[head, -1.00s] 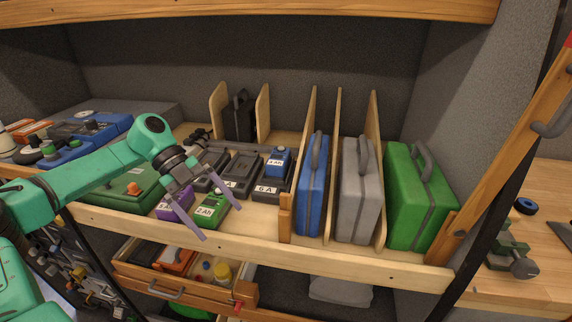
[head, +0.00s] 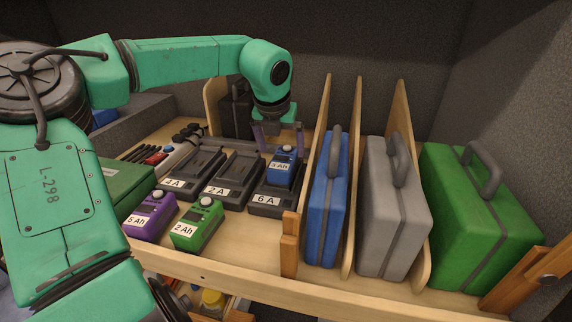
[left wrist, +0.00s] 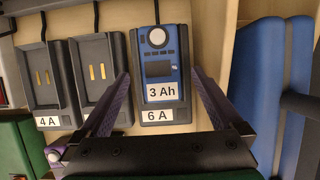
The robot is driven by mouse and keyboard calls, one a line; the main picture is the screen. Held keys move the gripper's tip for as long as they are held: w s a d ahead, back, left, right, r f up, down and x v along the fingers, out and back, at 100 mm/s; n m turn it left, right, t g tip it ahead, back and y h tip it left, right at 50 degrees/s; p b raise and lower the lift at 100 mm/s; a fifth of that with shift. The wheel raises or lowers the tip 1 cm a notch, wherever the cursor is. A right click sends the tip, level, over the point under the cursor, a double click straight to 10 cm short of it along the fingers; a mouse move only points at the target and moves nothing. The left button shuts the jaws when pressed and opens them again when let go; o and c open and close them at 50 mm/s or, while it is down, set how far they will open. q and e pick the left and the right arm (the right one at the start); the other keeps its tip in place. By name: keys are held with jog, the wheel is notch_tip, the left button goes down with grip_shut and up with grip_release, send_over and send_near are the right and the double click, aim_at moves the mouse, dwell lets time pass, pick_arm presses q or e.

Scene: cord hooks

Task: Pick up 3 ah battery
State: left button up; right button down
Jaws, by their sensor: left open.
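The blue 3 Ah battery (head: 284,168) sits on the charger marked 6 A (head: 268,200) on the shelf. In the left wrist view the battery (left wrist: 161,68) lies ahead of the fingertips, roughly between their lines, with its label facing the camera. My left gripper (head: 278,140) is open and empty, just behind and above the battery in the head view. In the left wrist view its purple-grey fingers (left wrist: 160,88) spread to either side of the battery's lower end. My right gripper is not in view.
Empty chargers marked 2 A (head: 235,180) and 4 A (head: 192,172) stand to the left. A purple 5 Ah battery (head: 150,216) and green 2 Ah battery (head: 197,225) lie in front. A wooden divider and blue case (head: 327,200) stand close on the right.

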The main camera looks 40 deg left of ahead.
aim_at(284, 157)
pick_arm(q)
jog(key=p+x, duration=0.1)
jog(key=x, duration=0.4)
jog(key=shift+f+p, duration=0.25)
jog(key=shift+p, duration=0.05)
jog(key=shift+w+a+f, duration=0.1)
jog(key=shift+w+f, duration=0.1)
jog(key=shift+f, duration=0.1)
jog(key=c, duration=0.6)
grip_shut()
jog(key=shift+r, duration=0.1)
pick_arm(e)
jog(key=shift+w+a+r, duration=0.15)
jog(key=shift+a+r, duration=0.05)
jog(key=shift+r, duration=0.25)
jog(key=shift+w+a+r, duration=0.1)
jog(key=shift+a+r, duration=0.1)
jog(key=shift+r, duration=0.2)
